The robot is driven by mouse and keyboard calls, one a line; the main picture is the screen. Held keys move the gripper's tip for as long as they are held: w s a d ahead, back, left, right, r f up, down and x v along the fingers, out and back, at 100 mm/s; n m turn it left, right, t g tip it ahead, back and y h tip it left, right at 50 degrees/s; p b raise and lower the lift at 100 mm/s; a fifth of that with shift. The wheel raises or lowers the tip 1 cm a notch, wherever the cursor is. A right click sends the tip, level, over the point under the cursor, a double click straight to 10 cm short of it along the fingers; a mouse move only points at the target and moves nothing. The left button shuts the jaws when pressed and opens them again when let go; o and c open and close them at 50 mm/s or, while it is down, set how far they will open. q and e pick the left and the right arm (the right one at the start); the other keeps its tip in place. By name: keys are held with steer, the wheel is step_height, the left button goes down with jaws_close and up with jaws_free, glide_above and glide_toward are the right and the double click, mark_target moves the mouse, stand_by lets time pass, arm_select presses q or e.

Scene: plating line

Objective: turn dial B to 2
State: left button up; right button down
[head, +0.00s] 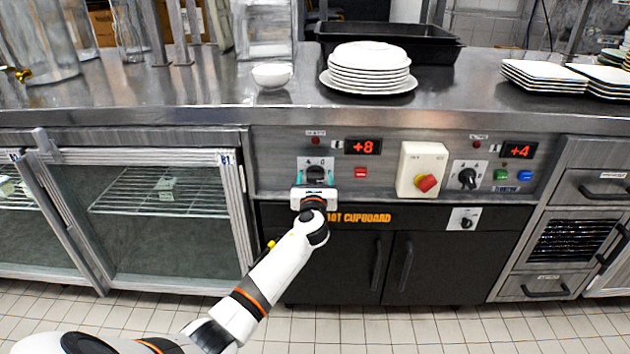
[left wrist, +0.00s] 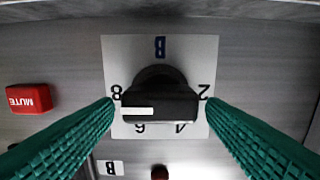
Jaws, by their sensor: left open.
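Dial B (left wrist: 160,95) is a black bar knob on a white plate marked B, 8, 6, 4 and 2. The wrist picture shows the panel upside down. The knob's bar lies level, and its white line is at the left end, towards the 8. In the head view dial B (head: 315,172) is partly hidden by my left gripper (head: 315,183). In the left wrist view, the green fingers of my left gripper (left wrist: 160,107) are open, one at each end of the bar. I cannot tell whether they touch it. My right gripper is not in view.
A red MUTE button (head: 360,172) is beside the dial, under a display (head: 363,147) reading +8. Farther right are an emergency stop (head: 426,183), another dial (head: 467,178) and a +4 display (head: 519,151). Plates (head: 368,68) stand on the counter above.

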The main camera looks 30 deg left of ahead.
arm_select(q)
steer(key=c, duration=1)
